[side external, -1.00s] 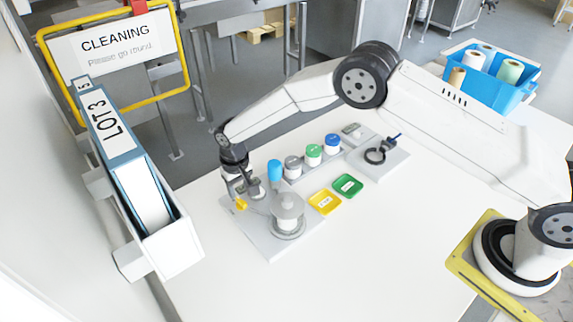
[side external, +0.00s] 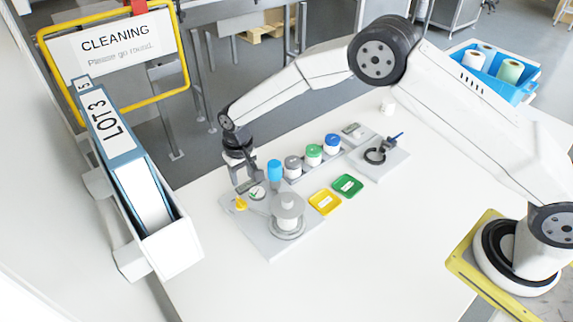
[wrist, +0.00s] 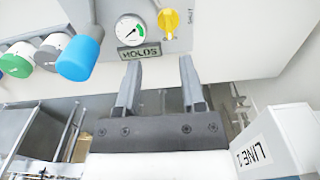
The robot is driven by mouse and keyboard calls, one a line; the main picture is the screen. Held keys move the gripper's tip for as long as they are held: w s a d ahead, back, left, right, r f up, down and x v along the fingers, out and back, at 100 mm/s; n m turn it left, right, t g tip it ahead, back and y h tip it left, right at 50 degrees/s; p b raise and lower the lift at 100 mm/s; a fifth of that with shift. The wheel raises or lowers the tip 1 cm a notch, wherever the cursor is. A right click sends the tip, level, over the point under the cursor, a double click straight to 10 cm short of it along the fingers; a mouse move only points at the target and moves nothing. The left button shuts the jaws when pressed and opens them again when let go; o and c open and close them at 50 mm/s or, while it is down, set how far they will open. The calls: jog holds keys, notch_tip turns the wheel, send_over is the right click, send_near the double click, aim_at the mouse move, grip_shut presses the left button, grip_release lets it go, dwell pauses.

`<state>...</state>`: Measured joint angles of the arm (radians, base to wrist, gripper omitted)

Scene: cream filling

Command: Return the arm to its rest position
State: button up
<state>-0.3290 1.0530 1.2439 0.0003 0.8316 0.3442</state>
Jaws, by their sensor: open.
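My gripper (wrist: 160,78) is open, with nothing between its two fingers in the wrist view. In the side view my gripper (side external: 240,188) hangs at the left end of the grey station plate (side external: 270,246). It is beside a round dial gauge (side external: 257,192) and a yellow knob (side external: 240,204). In the wrist view the gauge (wrist: 131,29), a display reading "HOLDS" (wrist: 139,53) and the yellow knob (wrist: 168,22) lie just beyond the fingertips. A grey cylindrical pot (side external: 288,205) stands on the plate.
A row of capped jars, including a blue one (side external: 275,170), stands close right of the gripper. Yellow (side external: 325,202) and green (side external: 347,186) trays lie nearby. A binder in a wall holder (side external: 130,170) and a yellow-framed cleaning sign (side external: 115,48) stand left. The front table is clear.

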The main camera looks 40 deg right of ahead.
jog(key=s+d+r+t, duration=0.2)
jog(key=s+d+r, duration=1)
jog(key=s+d, duration=0.55)
jog(key=s, duration=0.8)
jog(key=shift+d+r, duration=0.25)
jog(key=shift+d, duration=0.15)
